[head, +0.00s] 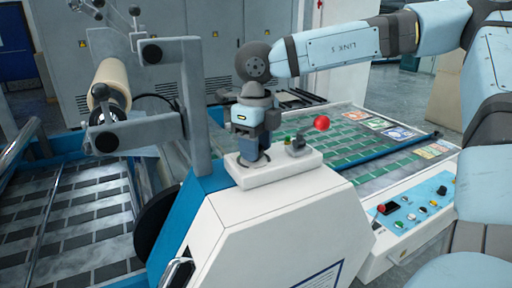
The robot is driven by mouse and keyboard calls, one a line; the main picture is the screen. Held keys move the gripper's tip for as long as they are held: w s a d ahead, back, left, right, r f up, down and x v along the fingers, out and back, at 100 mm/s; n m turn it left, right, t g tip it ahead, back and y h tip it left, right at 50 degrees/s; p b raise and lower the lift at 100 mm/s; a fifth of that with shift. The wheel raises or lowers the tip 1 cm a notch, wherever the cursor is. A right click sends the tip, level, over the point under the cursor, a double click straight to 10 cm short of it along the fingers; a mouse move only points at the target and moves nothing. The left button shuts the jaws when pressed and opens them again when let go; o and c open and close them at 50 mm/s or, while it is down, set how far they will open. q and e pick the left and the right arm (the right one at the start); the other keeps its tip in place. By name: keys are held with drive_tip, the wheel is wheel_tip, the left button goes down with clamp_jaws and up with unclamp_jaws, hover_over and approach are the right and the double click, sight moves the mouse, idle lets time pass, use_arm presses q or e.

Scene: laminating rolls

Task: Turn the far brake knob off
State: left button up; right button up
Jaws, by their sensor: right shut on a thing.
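My right gripper (253,158) points down onto the white panel (275,174) on top of the white machine housing. It is shut on a knob there, which I take to be the far brake knob; the fingers hide the knob, so its setting cannot be read. Just right of the gripper, on the same panel, stands a small dark grey control (296,146) with a green spot beside it. A red ball handle (321,123) rises behind that control. My left gripper is out of view.
A grey upright post (197,95) stands close left of my gripper, with a cream roll (111,82) beyond it. A control box with buttons (412,213) lies at the right. Behind is a bed of green printed sheets (375,160).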

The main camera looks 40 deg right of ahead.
drive_tip(key=o, duration=0.9)
wheel_tip(320, 180, up, 14)
drive_tip(key=shift+f+b, duration=0.1)
drive_tip(key=shift+b, duration=0.55)
